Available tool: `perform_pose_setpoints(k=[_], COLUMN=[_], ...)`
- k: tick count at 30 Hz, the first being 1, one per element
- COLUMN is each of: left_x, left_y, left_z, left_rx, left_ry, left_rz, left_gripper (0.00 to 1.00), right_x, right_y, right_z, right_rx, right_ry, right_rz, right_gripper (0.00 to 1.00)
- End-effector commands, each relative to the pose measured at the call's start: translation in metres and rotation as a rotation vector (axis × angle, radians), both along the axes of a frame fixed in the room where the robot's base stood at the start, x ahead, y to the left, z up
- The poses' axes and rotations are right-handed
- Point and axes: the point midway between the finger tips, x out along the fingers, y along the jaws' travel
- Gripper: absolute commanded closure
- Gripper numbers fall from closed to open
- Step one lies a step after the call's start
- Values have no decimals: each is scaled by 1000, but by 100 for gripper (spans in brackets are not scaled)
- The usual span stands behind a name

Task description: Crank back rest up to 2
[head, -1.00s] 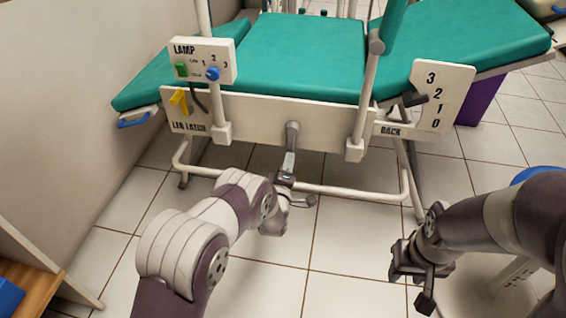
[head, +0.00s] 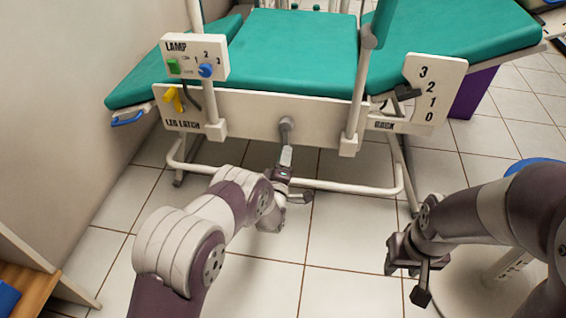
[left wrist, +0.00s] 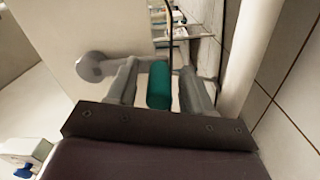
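The crank (head: 286,128) sticks out of the front of the white bed frame, its arm pointing down. Its hub also shows in the left wrist view (left wrist: 92,66). My left gripper (head: 285,178) is at the crank's lower end. In the left wrist view its two fingers (left wrist: 160,75) straddle a teal grip (left wrist: 158,86), with narrow pale gaps on both sides, so they look open around it. The BACK scale (head: 433,95) reads 3, 2, 1, 0 from the top; its dark pointer (head: 407,92) is close to 2, perhaps slightly below. My right gripper (head: 408,275) is open and empty above the floor.
The teal bed (head: 300,50) fills the back. A LAMP panel (head: 194,58) and a yellow leg latch (head: 174,98) are at the left. A pole (head: 356,100) stands right of the crank. A blue-topped stool (head: 532,163) is beside my right arm. Tiled floor is clear between my arms.

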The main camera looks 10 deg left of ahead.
Motion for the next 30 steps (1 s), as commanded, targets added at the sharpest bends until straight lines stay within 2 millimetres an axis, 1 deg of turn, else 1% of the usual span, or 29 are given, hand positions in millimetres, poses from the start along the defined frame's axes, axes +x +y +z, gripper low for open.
perform_pose_setpoints(k=[2, 5, 9, 12, 15, 18, 20, 30], left_x=[-6, -26, -66, -92, -111, -122, -126, -127], left_y=[0, 1, 2, 2, 3, 4, 4, 4], left_z=[3, 7, 8, 6, 4, 2, 0, -1], left_rx=[0, 0, 2, 1, 2, 0, 0, 0], left_ry=[3, 5, 7, 6, 5, 3, 3, 2], left_rz=[0, 0, -2, -2, -2, -2, -2, -2], left_gripper=[49, 49, 49, 49, 49, 49, 49, 49], right_x=[0, 0, 0, 0, 0, 0, 0, 0], right_y=[0, 0, 0, 0, 0, 0, 0, 0], right_z=[7, 24, 47, 58, 65, 68, 68, 67], right_rx=[0, 0, 0, 0, 0, 0, 0, 0], right_ry=[0, 0, 0, 0, 0, 0, 0, 0], right_rz=[0, 0, 0, 0, 0, 0, 0, 0], right_gripper=[60, 60, 60, 60, 60, 60, 60, 60])
